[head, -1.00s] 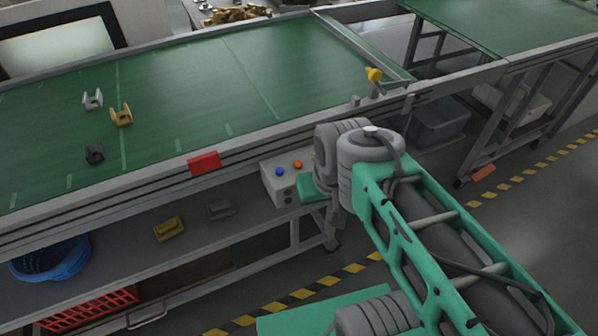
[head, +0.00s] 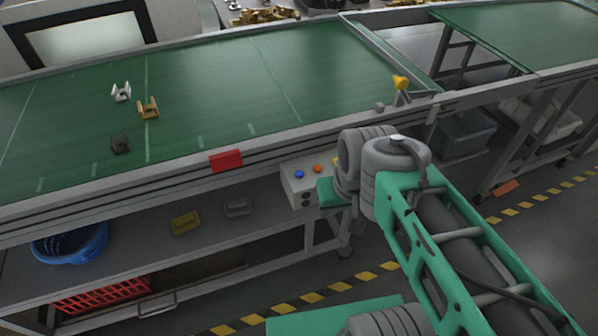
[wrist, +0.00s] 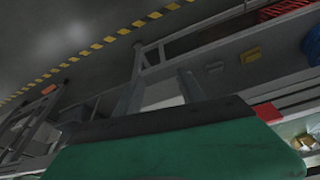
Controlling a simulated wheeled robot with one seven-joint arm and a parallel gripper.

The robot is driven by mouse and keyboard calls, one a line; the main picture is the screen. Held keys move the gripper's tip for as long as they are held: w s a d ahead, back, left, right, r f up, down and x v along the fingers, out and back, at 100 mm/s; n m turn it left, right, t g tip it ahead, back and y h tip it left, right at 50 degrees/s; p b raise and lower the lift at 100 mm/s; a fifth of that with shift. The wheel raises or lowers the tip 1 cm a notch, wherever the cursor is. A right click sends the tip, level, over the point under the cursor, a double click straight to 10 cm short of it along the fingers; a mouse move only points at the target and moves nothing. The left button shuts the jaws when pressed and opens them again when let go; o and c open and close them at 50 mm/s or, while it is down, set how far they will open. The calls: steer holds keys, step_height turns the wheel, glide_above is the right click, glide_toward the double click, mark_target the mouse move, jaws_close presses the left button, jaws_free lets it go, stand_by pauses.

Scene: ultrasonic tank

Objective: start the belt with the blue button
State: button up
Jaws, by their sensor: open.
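The blue button (head: 299,174) is on the top of a pale control box (head: 299,190) fixed under the near edge of the green conveyor belt (head: 215,90). An orange-red button (head: 318,168) sits to its right. A yellow button shows partly at the arm's edge. My gripper (wrist: 155,118) shows in the wrist view as a green body with a dark edge across the bottom; its separate fingertips are not clear there. In the head view, a green part of my arm's end is just right of the box. My arm hides the rest.
White (head: 121,92), gold (head: 148,107) and dark (head: 120,144) parts stand on the belt. A red block (head: 226,161) is on its side rail. A yellow-topped lever (head: 400,84) stands on the rail behind my arm. The lower shelf holds a blue basket (head: 70,243).

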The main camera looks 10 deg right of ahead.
jaws_close()
stand_by(0.3)
stand_by(1.2)
